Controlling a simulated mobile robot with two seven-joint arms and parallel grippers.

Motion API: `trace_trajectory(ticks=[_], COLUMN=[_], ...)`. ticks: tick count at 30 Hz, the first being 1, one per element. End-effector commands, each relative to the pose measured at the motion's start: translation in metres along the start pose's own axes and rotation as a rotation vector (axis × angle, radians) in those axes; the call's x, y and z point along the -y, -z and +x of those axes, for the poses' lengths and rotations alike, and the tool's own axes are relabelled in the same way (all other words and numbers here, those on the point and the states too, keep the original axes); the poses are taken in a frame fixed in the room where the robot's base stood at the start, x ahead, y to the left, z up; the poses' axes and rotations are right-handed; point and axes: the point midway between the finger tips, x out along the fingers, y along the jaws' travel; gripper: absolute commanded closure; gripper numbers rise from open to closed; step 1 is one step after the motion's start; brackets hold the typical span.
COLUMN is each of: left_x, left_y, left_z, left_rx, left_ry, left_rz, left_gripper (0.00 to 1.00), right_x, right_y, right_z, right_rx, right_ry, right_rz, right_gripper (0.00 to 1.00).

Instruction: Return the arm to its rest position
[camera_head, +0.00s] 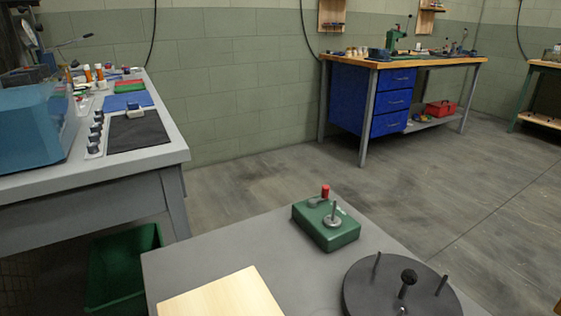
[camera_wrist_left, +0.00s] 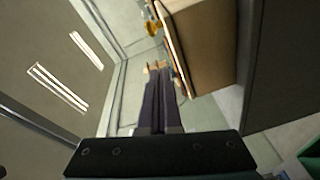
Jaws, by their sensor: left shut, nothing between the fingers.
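My left gripper (camera_wrist_left: 160,78) shows in the left wrist view, its two long dark fingers lying together with nothing between them. The fingers point away from the dark wrist mount at the bottom of that view. The view is turned on its side, and a tan board or box shows beyond the fingers at the upper right. Neither of my arms shows in the head view, and my right gripper is in neither view.
A grey table in front bears a green box with a red knob (camera_head: 327,228), a black round plate with pegs (camera_head: 378,296) and a pale wooden board (camera_head: 222,297). A grey bench (camera_head: 150,170) with a blue tank (camera_head: 35,125) stands left, above a green bin (camera_head: 122,270). The floor beyond is open.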

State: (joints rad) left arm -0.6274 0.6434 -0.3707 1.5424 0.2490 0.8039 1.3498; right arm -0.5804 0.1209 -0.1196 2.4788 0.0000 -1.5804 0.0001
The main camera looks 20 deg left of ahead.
Motion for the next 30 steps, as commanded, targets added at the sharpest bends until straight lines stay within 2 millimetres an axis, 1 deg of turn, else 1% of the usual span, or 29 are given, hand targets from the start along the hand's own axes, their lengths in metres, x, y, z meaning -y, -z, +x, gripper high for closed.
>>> trace_trajectory(ticks=[1, 3, 6, 9, 11, 14, 15, 17, 21, 26, 27, 30], left_x=[-0.020, -0.032, -0.051, -0.070, -0.084, -0.108, -0.118, -0.133, -0.166, -0.207, -0.222, -0.253], left_y=[0.002, -0.001, -0.002, 0.002, 0.005, 0.014, 0.018, 0.023, 0.032, 0.038, 0.042, 0.052], left_z=[0.012, 0.028, 0.045, 0.053, 0.054, 0.046, 0.041, 0.031, 0.003, -0.036, -0.041, -0.041], left_rx=[0.002, 0.020, 0.070, 0.144, 0.199, 0.308, 0.356, 0.430, 0.605, 0.809, 0.833, 0.831], left_ry=[0.045, 0.138, 0.286, 0.432, 0.518, 0.654, 0.705, 0.774, 0.903, 1.003, 1.012, 1.011], left_rz=[0.049, 0.145, 0.298, 0.449, 0.535, 0.665, 0.710, 0.767, 0.857, 0.906, 0.909, 0.910], left_gripper=[1.00, 1.00, 1.00, 1.00, 1.00, 1.00, 1.00, 1.00, 1.00, 1.00, 1.00, 1.00], right_x=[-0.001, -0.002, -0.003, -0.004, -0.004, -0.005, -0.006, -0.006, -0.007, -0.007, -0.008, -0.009], right_y=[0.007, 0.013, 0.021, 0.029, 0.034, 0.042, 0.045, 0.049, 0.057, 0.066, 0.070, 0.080], right_z=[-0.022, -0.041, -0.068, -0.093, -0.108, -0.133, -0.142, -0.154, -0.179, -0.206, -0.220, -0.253], right_rx=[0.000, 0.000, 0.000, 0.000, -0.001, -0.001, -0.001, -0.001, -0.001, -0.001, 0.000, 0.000], right_ry=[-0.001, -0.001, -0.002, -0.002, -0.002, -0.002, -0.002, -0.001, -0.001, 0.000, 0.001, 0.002], right_rz=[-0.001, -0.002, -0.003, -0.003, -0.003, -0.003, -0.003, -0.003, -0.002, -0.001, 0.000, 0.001], right_gripper=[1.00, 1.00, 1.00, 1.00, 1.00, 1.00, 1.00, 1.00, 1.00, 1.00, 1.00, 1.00])
